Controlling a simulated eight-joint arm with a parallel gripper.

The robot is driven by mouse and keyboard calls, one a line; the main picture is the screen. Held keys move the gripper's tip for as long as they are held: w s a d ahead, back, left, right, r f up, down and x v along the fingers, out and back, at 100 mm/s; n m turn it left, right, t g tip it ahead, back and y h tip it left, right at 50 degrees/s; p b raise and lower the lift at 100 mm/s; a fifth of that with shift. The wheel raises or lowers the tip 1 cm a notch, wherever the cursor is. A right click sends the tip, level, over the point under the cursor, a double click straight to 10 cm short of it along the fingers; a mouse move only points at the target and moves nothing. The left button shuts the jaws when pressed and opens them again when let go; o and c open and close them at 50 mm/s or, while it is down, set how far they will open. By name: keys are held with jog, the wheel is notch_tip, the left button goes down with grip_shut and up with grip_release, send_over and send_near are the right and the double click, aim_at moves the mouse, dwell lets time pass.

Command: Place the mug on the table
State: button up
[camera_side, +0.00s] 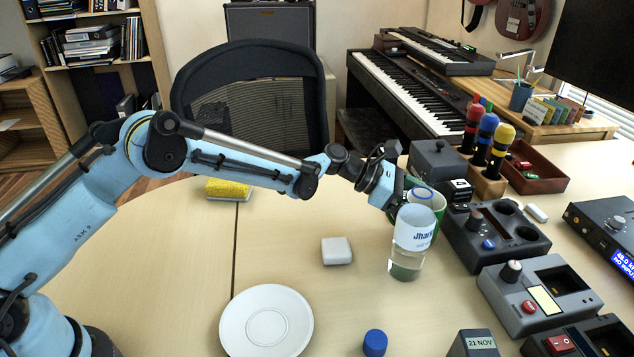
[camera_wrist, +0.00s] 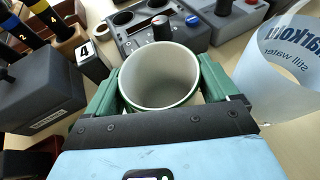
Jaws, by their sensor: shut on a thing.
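The mug (camera_wrist: 160,68), pale inside and green outside, is seen from above in the wrist view. My gripper (camera_wrist: 158,84) is shut on it, with a green jaw on each side. In the side view my gripper (camera_side: 424,198) is at the right, behind a labelled water bottle (camera_side: 414,232). Green surfaces show there, but the bottle hides much of the mug. I cannot tell whether its base touches anything. The pale wood table (camera_side: 300,235) lies below.
The bottle stands close beside the mug; its label (camera_wrist: 290,60) fills the right of the wrist view. Dark consoles (camera_side: 490,235) line the right. A white plate (camera_side: 267,320), a small white block (camera_side: 337,251) and a blue cap (camera_side: 375,343) lie on the table. The table's left part is mostly clear.

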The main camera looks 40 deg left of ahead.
jog(key=shift+f, duration=0.3)
jog(key=shift+f, duration=0.1)
jog(key=o, duration=1.1)
